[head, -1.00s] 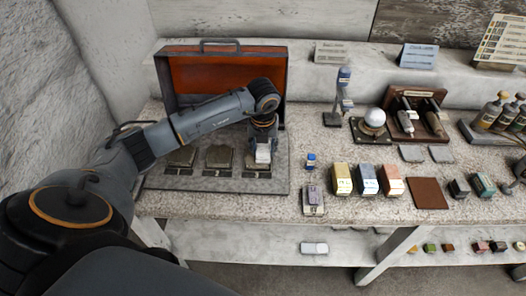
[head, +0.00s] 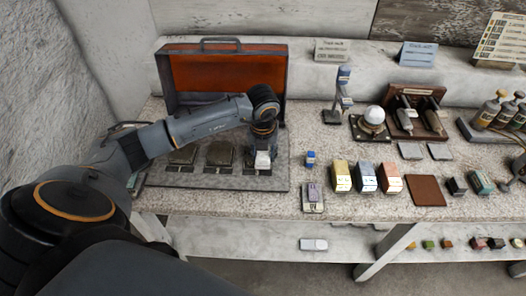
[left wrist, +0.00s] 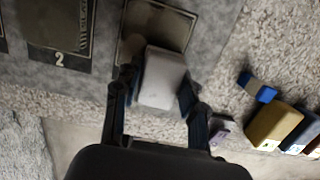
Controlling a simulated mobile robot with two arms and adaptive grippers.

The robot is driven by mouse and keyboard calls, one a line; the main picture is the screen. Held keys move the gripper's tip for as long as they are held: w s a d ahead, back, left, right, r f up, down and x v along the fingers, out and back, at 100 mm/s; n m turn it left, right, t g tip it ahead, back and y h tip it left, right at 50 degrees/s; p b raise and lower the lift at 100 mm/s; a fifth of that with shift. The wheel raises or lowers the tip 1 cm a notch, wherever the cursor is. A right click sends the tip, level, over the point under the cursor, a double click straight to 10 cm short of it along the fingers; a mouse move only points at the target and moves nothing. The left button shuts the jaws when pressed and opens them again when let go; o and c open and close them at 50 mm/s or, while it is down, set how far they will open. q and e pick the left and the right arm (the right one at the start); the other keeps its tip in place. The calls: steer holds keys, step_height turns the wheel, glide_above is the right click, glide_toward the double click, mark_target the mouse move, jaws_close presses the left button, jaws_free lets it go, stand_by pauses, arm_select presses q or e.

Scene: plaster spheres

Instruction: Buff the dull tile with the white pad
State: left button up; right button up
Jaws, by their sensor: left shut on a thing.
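My left gripper (head: 263,148) is shut on a white pad (head: 262,160), pointing down over the rightmost of three tiles on a grey mat. In the left wrist view the pad (left wrist: 163,80) sits between the two fingers and covers the near part of that tile (left wrist: 150,22). I cannot tell whether pad and tile touch. The middle tile (head: 219,153) and the left tile (head: 182,154) look dull grey-green. A label "2" shows by the middle tile (left wrist: 62,22) in the left wrist view. My right gripper is not in view.
An open red case (head: 222,78) stands behind the mat (head: 210,184).

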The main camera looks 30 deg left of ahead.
arm_select(q)
steer(key=shift+w+a+b, duration=0.4)
steer(key=shift+w+a, duration=0.1)
steer(key=shift+w, duration=0.25)
steer(key=shift+w+a+b, duration=0.4)
steer(key=shift+w+a, duration=0.05)
steer(key=shift+w, duration=0.3)
steer(key=shift+s+d, duration=0.1)
steer(key=shift+s+d+p, duration=0.3)
steer(key=shift+s+d, duration=0.15)
steer(key=shift+s, duration=0.3)
steer(key=shift+s+d+p, duration=0.25)
steer(key=shift+s+d, duration=0.2)
steer(key=shift+s, duration=0.3)
steer(key=shift+w+a+r, duration=0.5)
steer(key=shift+w+r, duration=0.15)
steer(key=shift+w, duration=0.2)
steer(key=shift+a, duration=0.1)
